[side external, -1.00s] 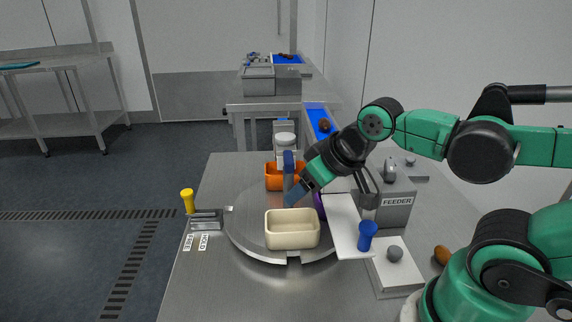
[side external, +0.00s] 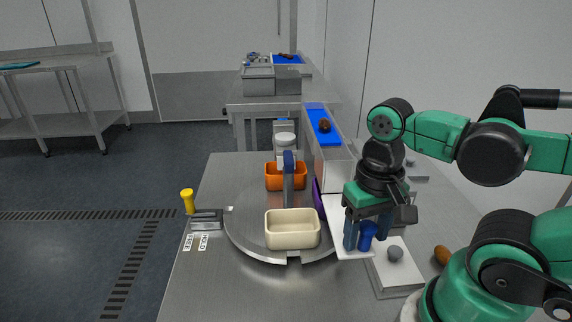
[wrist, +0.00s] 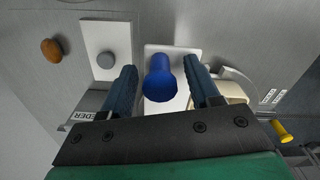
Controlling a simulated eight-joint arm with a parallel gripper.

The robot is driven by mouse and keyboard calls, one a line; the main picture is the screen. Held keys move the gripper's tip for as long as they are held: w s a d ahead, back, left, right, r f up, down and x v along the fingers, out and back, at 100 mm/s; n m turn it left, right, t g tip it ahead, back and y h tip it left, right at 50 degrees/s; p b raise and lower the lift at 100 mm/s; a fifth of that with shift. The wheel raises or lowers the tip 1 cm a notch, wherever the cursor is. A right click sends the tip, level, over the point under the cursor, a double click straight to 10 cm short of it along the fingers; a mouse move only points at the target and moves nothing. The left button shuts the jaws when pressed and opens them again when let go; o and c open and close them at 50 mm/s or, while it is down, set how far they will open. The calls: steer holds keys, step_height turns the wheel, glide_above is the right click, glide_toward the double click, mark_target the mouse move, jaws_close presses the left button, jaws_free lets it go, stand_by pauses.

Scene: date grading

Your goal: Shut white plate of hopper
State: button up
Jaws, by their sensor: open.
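The white plate (side external: 338,222) of the hopper sticks out flat beside the feeder, at the right edge of the round turntable. A blue knob (side external: 367,237) stands upright on its near end. My gripper (side external: 367,232) points down over the plate with its jaws open. In the wrist view the blue knob (wrist: 160,82) stands between the two open fingers, with a gap on each side, and part of the white plate (wrist: 153,50) shows behind it.
A cream tray (side external: 292,232) and an orange tray (side external: 286,185) stand on the turntable (side external: 248,215); a purple one is partly hidden. A grey button box (side external: 398,276) and a brown date (side external: 441,255) lie to the right. A yellow-handled lever (side external: 188,202) is at left.

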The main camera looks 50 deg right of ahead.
steer(key=shift+f, duration=0.1)
jaws_close()
stand_by(1.4)
